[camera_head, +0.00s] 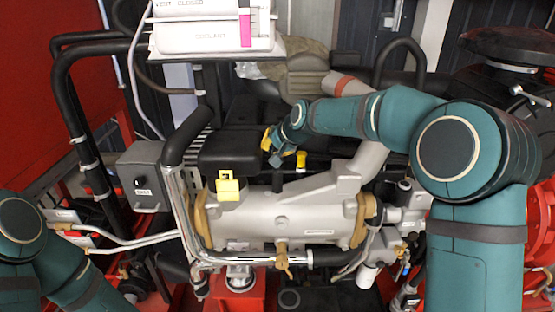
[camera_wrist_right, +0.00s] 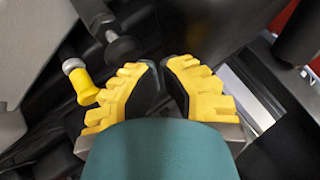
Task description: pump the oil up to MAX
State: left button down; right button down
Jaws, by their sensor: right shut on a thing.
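I cannot make out an oil gauge or MAX mark. My left arm shows at the lower left, its gripper out of view.
A grey metal engine body (camera_head: 300,222) fills the middle, with a yellow tag (camera_head: 228,186) and a black box (camera_head: 232,152) on it. A white coolant tank (camera_head: 205,36) with a pink strip stands at the top. Black hoses and pipes crowd the left.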

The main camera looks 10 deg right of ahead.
jog(key=shift+s+f+b, duration=0.1)
jog(key=shift+f+b, duration=0.65)
jog(key=shift+f, duration=0.45)
dwell(1.1)
jog(key=shift+r, duration=0.1)
jog(key=shift+r+p, duration=1.1)
jog(key=shift+r, duration=0.35)
jog(key=shift+r+p, duration=1.9)
jog(key=shift+r, duration=0.7)
jog(key=shift+f, duration=0.1)
